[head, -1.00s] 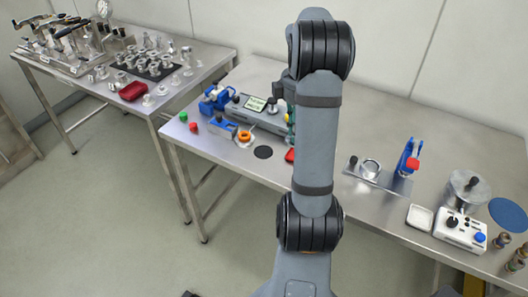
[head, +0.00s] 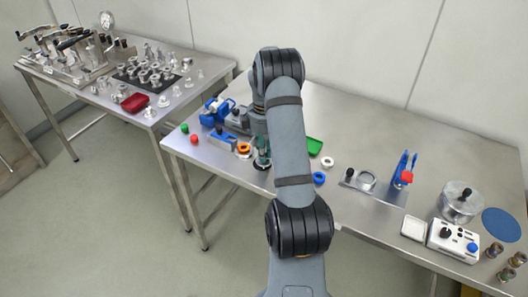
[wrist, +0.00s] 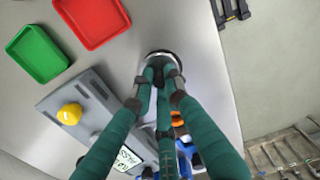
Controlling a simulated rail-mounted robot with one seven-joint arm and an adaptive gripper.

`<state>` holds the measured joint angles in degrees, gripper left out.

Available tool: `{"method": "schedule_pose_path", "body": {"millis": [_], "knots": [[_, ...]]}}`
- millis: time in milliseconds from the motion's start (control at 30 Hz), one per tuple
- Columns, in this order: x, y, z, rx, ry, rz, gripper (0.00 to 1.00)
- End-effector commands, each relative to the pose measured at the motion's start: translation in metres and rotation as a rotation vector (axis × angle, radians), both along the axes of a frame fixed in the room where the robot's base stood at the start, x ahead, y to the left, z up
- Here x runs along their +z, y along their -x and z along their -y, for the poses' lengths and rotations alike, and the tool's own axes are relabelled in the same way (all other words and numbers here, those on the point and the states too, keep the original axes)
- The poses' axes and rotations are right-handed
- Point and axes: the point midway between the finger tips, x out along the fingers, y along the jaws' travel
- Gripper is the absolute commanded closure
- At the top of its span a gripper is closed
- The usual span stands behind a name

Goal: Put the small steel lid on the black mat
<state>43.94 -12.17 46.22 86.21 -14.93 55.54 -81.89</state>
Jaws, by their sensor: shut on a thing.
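My gripper (wrist: 161,72) points down with its green fingers closed together on a small steel lid (wrist: 152,57), mostly covered by the fingertips. In the head view my gripper (head: 262,153) is over the spot of the round black mat (head: 261,166), left of my forearm. Only a dark edge of the mat shows there, and a dark rim also shows around the lid in the wrist view. The lid is at or just above the mat; I cannot tell whether they touch.
The grey instrument (wrist: 88,105) with a yellow knob and an orange ring (head: 243,148) are close beside my gripper. A red tray (wrist: 93,18) and a green tray (wrist: 37,53) lie farther off. White (head: 327,162) and blue (head: 319,178) rings lie right of my arm.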

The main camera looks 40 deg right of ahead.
Motion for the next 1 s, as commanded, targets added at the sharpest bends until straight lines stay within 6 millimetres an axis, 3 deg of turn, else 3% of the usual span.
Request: {"method": "schedule_pose_path", "body": {"millis": [433, 467, 700, 1000], "knots": [[-0.0098, -0.0001, 0.0005, 0.000, 0.002, 0.001, 1.00], [-0.0098, 0.0001, 0.0004, 0.000, 0.002, 0.001, 0.86], [-0.0086, 0.0001, 0.0004, 0.000, 0.001, 0.001, 0.72], [-0.0085, 0.0002, 0.0005, 0.000, 0.001, 0.001, 0.68]]}}
